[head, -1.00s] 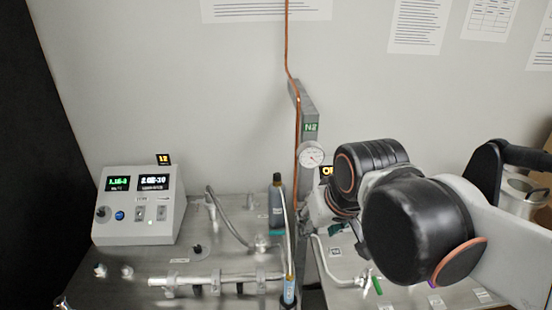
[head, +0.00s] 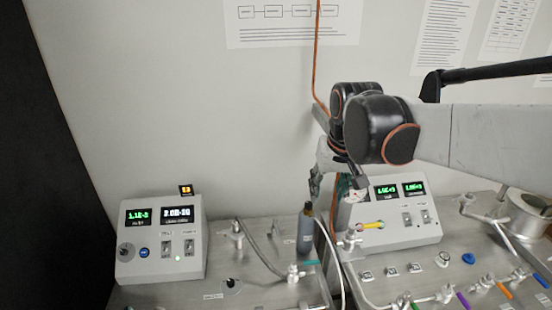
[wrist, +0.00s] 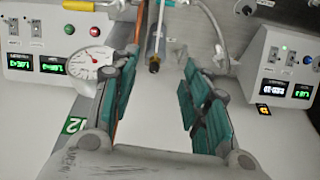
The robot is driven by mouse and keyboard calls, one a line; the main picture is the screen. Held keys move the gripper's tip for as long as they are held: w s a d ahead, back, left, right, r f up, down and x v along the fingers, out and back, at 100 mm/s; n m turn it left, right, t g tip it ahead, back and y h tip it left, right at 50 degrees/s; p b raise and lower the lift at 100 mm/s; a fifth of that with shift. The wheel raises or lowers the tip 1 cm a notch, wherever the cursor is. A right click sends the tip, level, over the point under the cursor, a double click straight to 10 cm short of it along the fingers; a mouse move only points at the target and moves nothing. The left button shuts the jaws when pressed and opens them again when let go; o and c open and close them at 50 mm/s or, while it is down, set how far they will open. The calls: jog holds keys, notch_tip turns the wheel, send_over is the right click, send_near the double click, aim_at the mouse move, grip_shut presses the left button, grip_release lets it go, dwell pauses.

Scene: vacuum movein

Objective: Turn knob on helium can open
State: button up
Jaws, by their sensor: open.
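A dark grey can with a narrow top (head: 306,232), which looks like the helium can, stands upright between the two control boxes in the head view. My gripper (head: 330,188) hangs above it and slightly right, partly hidden by my arm. In the wrist view my gripper (wrist: 160,62) is open, with teal pads on both sides.
A left control box (head: 160,240) and a right control box (head: 400,210) stand on the metal bench. A round pressure gauge (wrist: 92,62) is close beside one finger. A copper line (head: 316,60) runs down the wall. Valves with coloured handles are at front right.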

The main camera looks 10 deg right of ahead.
jog(key=m+g+p, duration=0.1)
jog(key=g+p, duration=0.2)
jog(key=p, duration=0.3)
send_over(309, 203)
notch_tip(309, 203, down, 3)
notch_tip(309, 203, down, 14)
jog(key=shift+s+a+r+b, duration=0.1)
jog(key=shift+b, duration=0.25)
grip_shut()
